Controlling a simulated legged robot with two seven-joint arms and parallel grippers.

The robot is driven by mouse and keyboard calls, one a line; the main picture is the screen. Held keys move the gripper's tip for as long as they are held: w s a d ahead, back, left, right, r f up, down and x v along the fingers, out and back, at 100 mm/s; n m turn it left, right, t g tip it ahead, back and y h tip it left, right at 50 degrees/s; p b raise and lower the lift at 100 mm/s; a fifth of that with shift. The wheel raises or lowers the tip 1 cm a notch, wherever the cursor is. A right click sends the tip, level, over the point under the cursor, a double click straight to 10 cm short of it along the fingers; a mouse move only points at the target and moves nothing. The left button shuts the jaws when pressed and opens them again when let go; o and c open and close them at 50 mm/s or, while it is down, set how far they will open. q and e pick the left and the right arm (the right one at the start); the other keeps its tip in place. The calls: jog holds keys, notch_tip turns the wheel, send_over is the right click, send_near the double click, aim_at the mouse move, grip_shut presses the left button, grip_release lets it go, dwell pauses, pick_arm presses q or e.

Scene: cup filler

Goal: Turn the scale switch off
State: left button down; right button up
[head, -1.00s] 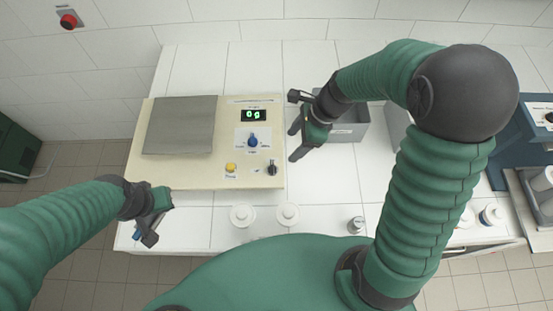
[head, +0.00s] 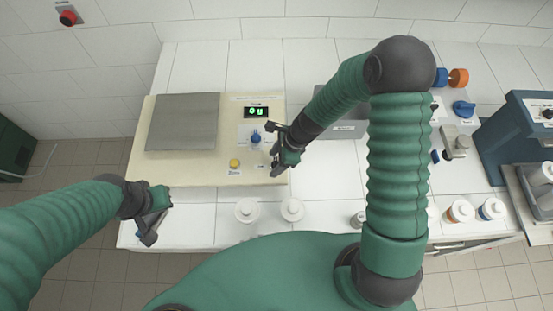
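The scale is a cream panel with a grey weighing plate (head: 183,121) on its left. Its green display (head: 256,112) is lit, but the digits are blurred. A blue knob (head: 256,138) and a yellow button (head: 234,163) sit below it. My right gripper (head: 276,160) is at the panel's lower right corner, over the small black switch. It largely hides the switch, so I cannot tell whether it touches or grips it, or how far its fingers are apart. My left gripper (head: 150,228) hangs at the table's front left edge, away from the panel; its opening is unclear.
Two white round containers (head: 247,210) stand in front of the panel. A grey bin (head: 347,128) is behind my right forearm. Bottles (head: 461,211) and a dark blue machine (head: 520,135) are at the right. White tabletop is clear behind the scale.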

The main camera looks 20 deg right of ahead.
jog(key=shift+a, duration=0.1)
jog(key=shift+c, duration=2.3)
jog(key=shift+w+d+f, duration=0.1)
jog(key=shift+d, duration=0.55)
jog(key=c, duration=0.7)
pick_arm(q)
jog(key=shift+d, duration=0.1)
pick_arm(e)
jog(key=shift+a, duration=0.15)
